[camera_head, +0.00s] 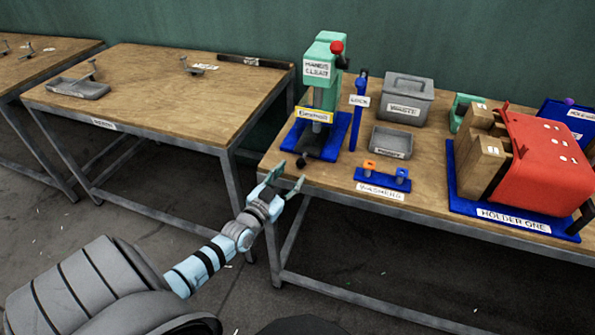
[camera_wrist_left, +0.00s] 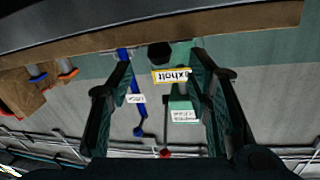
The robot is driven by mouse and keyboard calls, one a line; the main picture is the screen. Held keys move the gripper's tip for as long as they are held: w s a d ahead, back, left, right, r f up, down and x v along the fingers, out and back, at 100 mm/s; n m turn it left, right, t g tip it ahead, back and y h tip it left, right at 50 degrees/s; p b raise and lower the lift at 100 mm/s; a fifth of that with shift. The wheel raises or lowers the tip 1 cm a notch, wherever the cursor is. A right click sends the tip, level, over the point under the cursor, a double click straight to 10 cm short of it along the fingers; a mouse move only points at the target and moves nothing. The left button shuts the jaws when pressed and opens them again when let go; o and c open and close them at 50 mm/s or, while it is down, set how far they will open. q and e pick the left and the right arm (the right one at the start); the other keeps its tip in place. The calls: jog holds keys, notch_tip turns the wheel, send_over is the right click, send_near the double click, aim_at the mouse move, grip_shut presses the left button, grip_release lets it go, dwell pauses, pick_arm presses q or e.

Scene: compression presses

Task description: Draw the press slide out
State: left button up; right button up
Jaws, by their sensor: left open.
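The green press (camera_head: 326,85) stands on a blue base (camera_head: 335,150) near the table's left front corner. It has a red-knobbed lever, a "HANDS CLEAR" sign and a yellow label. A dark knob (camera_head: 302,161), seemingly on the press slide, sits low at the front of the base. My left gripper (camera_head: 285,181) is open and empty, just off the table's front edge, short of the knob. In the left wrist view, which looks upside down, the dark knob (camera_wrist_left: 160,53) shows between the open fingers, apart from them. The press's yellow label (camera_wrist_left: 172,75) is beyond it. My right gripper is not in view.
Right of the press are a blue lock post (camera_head: 359,100), a grey waste bin (camera_head: 405,98), a grey tray (camera_head: 391,142) and a blue washer holder (camera_head: 382,179). A red holder (camera_head: 540,160) stands farther right. The table's front edge (camera_head: 360,197) lies close to the gripper.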

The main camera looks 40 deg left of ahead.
aim_at(298, 166)
pick_arm(q)
jog(key=w, duration=0.1)
jog(key=w+b, duration=0.1)
jog(key=w, duration=0.1)
jog(key=w+b, duration=0.1)
jog(key=shift+w+a+f, duration=0.25)
jog(key=shift+w+r, duration=0.15)
jog(key=shift+w, duration=0.15)
jog(key=shift+a, duration=0.1)
grip_shut()
